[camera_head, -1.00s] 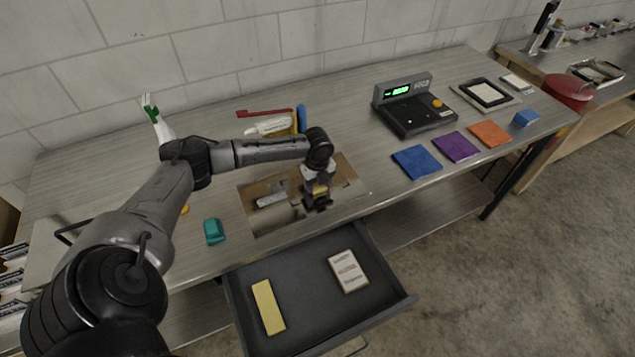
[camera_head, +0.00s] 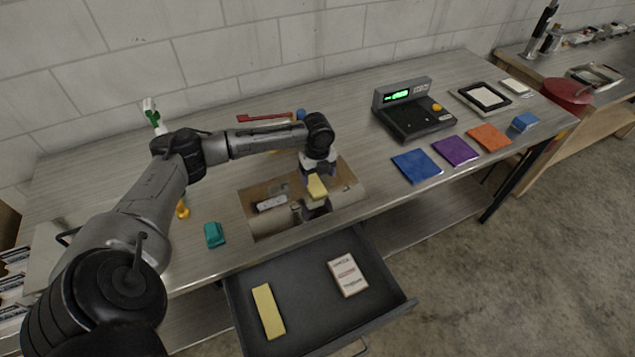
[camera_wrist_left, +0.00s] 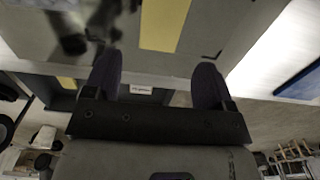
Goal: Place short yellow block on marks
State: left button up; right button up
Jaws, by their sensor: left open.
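A short yellow block (camera_head: 317,186) shows at the brown-and-grey rectangular area in the table's front part. In the left wrist view a yellow block (camera_wrist_left: 165,22) lies on a grey surface, beyond the fingertips and apart from them. A dark corner mark (camera_wrist_left: 206,55) shows on that surface beside it. My left gripper (camera_head: 320,173) is just above and behind the block in the head view. In the left wrist view its two fingers (camera_wrist_left: 157,75) are spread with nothing between them. My right gripper is not in view.
A pulled-out drawer (camera_head: 300,328) holds a long yellow block (camera_head: 268,311) and a white-and-red box (camera_head: 347,275). A teal block (camera_head: 214,235) lies left. A scale (camera_head: 413,112) and blue (camera_head: 416,165), purple (camera_head: 455,149) and orange (camera_head: 489,137) squares lie right.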

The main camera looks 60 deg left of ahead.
aim_at(318, 189)
pick_arm(q)
notch_tip(318, 189, up, 6)
jog(key=f, duration=0.1)
jog(key=s+d+f+n, duration=0.1)
jog(key=s+d+f, duration=0.2)
jog(key=d+f, duration=0.35)
jog(key=s+d+f+n+t+h, duration=0.1)
jog(key=s+d+f, duration=0.2)
jog(key=d, duration=0.7)
jog(key=s+d+f+n, duration=0.1)
jog(key=s+d+f, duration=0.3)
jog(key=d, duration=0.5)
jog(key=s+d+n+t, duration=0.1)
jog(key=s+d+n, duration=0.2)
jog(key=s+n, duration=0.4)
jog(key=s+d+r+n+t, duration=0.1)
jog(key=s+d+n, duration=0.2)
jog(key=s+n, duration=0.4)
jog(key=shift+s+d+r+t+y, duration=0.25)
jog(key=shift+s+d+t+y, duration=0.05)
jog(key=shift+s+y, duration=0.1)
